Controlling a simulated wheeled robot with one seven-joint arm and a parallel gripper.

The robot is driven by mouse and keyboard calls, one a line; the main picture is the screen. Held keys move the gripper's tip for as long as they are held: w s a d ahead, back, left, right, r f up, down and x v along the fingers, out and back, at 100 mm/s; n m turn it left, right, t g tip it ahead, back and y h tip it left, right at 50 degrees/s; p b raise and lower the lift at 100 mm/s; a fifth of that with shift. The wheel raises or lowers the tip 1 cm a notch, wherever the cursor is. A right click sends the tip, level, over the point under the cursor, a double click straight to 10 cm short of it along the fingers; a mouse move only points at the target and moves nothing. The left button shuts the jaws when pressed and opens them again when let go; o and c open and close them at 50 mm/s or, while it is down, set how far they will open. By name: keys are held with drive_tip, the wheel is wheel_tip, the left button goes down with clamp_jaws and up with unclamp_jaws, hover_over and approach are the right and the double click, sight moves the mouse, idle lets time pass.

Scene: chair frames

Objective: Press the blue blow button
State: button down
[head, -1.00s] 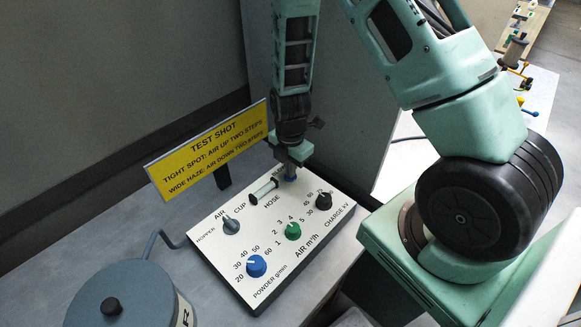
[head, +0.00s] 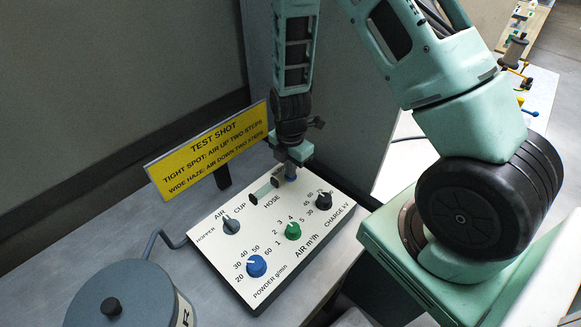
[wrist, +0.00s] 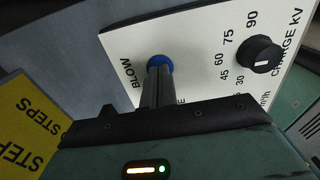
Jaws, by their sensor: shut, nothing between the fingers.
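The blue blow button (wrist: 160,61) is a round blue cap beside the word BLOW on the white panel. In the wrist view my gripper (wrist: 158,80) is shut and empty, and its fingertips overlap the near side of the button. They appear to meet it, but I cannot tell how far it is pressed. In the head view my gripper (head: 291,169) points down at the panel's far edge, with a bit of the blue button (head: 290,178) showing under the tips.
The white panel (head: 262,226) carries a grey selector (head: 231,225), a blue powder knob (head: 256,265), a green air knob (head: 293,231) and a black charge knob (head: 323,201). A yellow sign (head: 207,147) stands behind it. A grey lidded hopper (head: 130,290) stands front left.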

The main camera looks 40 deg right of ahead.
idle(0.3)
wheel_tip(320, 180, up, 6)
drive_tip(key=p, duration=0.4)
drive_tip(key=shift+f, duration=0.3)
idle(0.5)
drive_tip(key=s+a+r+m+y+b, duration=0.1)
drive_tip(key=s+a+r+m+b, duration=0.3)
drive_tip(key=a, duration=0.4)
drive_tip(key=s+a+r+m+b, duration=0.3)
drive_tip(key=s+a+r+m, duration=0.1)
drive_tip(key=s+a+r, duration=0.4)
drive_tip(key=s+a+r+m+b, duration=0.1)
drive_tip(key=s+m, duration=0.3)
drive_tip(key=s, duration=0.5)
drive_tip(key=shift+a+r+b, duration=0.25)
drive_tip(key=shift+a+b, duration=0.3)
drive_tip(key=shift+a, duration=0.15)
